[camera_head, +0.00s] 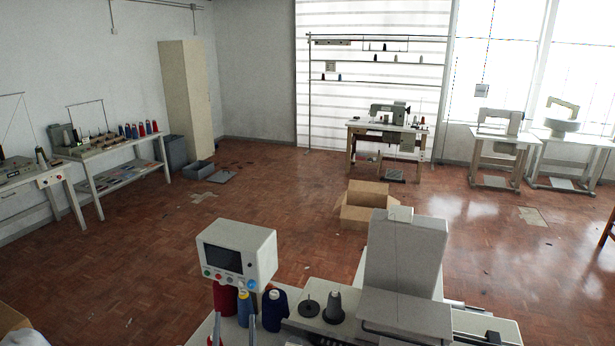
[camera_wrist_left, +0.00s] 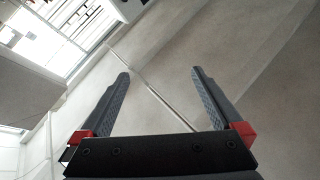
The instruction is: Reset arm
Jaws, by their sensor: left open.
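My left gripper (camera_wrist_left: 160,72) shows in the left wrist view. Its two dark grey fingers with red bases stand wide apart, and nothing is between them. Behind the fingers is a plain grey surface with a thin pale rod or seam crossing it, and a bright window at the upper left. My right gripper does not show in either view.
A sewing machine with a control box (camera_head: 236,252) and thread cones (camera_head: 274,309) stands close in front. An open cardboard box (camera_head: 366,204) lies on the floor behind it. Machine tables line the left and far right. The wooden floor (camera_head: 150,265) at left is mostly clear.

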